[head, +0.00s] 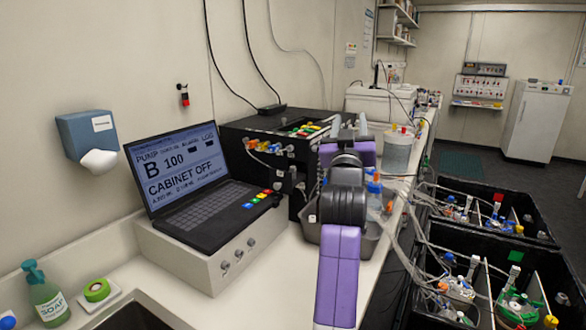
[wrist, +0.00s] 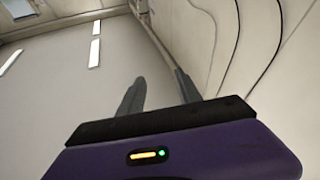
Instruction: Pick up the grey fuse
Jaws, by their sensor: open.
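I cannot make out a grey fuse in either view. The black cabinet (head: 262,140) on the counter has coloured parts on its top and front, too small to tell apart, and my arm hides part of its right side. My gripper (wrist: 159,78) is open and empty in the wrist view, with its two dark fingers apart and only wall and ceiling beyond them. In the head view it points upward at the end of my purple arm, in front of the cabinet's right side.
A laptop (head: 180,170) reading "CABINET OFF" sits on a grey box (head: 205,252) left of my arm. A grey tray (head: 368,238) lies beside my arm. Black crates (head: 480,262) with bottles and tubing stand at right. A soap bottle (head: 46,298) stands at front left.

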